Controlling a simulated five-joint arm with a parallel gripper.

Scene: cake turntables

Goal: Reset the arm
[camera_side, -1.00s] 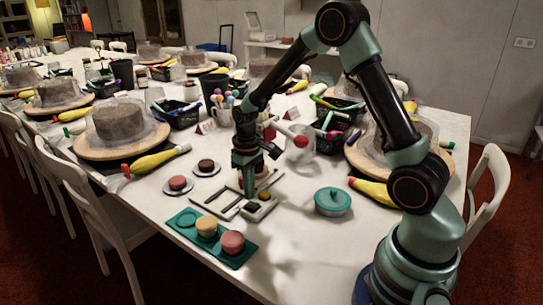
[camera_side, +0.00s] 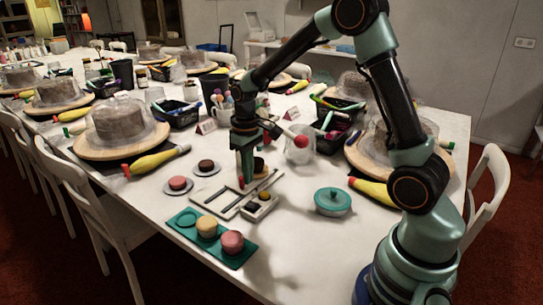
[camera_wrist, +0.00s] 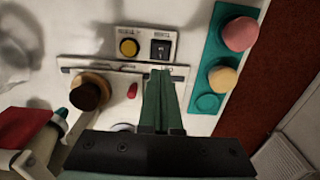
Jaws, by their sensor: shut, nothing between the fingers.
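My gripper (camera_side: 246,183) points straight down over the white slotted tray (camera_side: 226,211), its green fingers together and empty. In the wrist view the shut fingers (camera_wrist: 160,75) reach toward the tray's edge and the small control box (camera_wrist: 145,45). That box has a yellow round button and a black square one; it also shows in the side view (camera_side: 260,207), just right of the fingers. Whether the fingertips touch the tray cannot be told. A brown-topped round piece (camera_wrist: 90,92) stands close beside the fingers, partly hidden behind them in the side view.
A teal tray (camera_side: 185,236) with a yellow and a pink round cake lies in front. Two small plated cakes (camera_side: 178,185) sit to the left. Turntables with covered cakes (camera_side: 118,125) and bottles crowd farther back.

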